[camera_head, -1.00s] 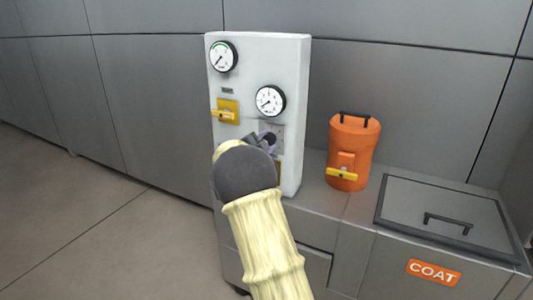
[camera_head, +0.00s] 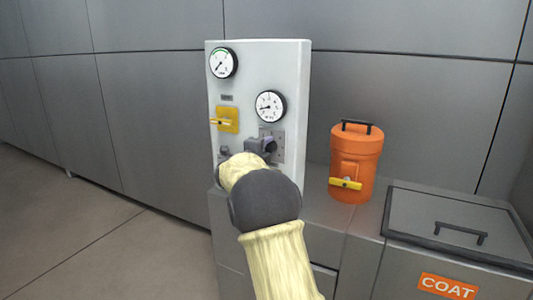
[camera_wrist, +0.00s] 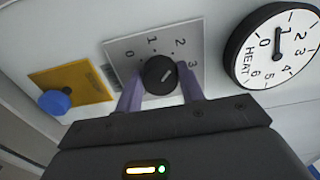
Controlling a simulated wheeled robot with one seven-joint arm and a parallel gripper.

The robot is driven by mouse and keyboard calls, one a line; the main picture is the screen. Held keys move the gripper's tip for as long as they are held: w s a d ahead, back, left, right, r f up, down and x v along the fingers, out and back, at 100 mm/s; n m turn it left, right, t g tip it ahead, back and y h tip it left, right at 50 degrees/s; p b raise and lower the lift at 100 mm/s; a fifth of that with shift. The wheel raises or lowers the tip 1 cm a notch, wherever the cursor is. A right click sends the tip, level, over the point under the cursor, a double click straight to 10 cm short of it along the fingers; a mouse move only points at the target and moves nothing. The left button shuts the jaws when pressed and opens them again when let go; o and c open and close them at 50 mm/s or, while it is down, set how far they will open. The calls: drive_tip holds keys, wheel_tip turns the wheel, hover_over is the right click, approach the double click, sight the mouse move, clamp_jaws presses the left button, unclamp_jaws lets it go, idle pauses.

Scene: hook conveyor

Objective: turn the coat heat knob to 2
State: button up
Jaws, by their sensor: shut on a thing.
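The black heat knob (camera_wrist: 159,75) sits on a grey plate (camera_wrist: 125,47) marked 0, 1, 2, 3. Its light pointer line seems to aim between 2 and 3 in the wrist view, but the exact mark is hard to tell. My gripper (camera_wrist: 160,87) is shut on the knob, with a purple finger on either side. In the head view my gripper (camera_head: 262,147) is at the panel's lower right, partly covering the knob. The HEAT gauge (camera_wrist: 275,45) beside the plate has its needle between 0 and 1, close to 1.
A yellow plate with a blue knob (camera_wrist: 55,102) is left of the heat plate. An orange canister (camera_head: 355,155) and the lidded COAT bin (camera_head: 455,225) stand right.

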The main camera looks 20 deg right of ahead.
drive_tip(key=shift+f, duration=0.15)
drive_tip(key=o, duration=1)
drive_tip(key=shift+c, duration=0.2)
drive_tip(key=v, duration=1.7)
drive_tip(key=shift+s, duration=0.2)
drive_tip(key=shift+a, duration=0.15)
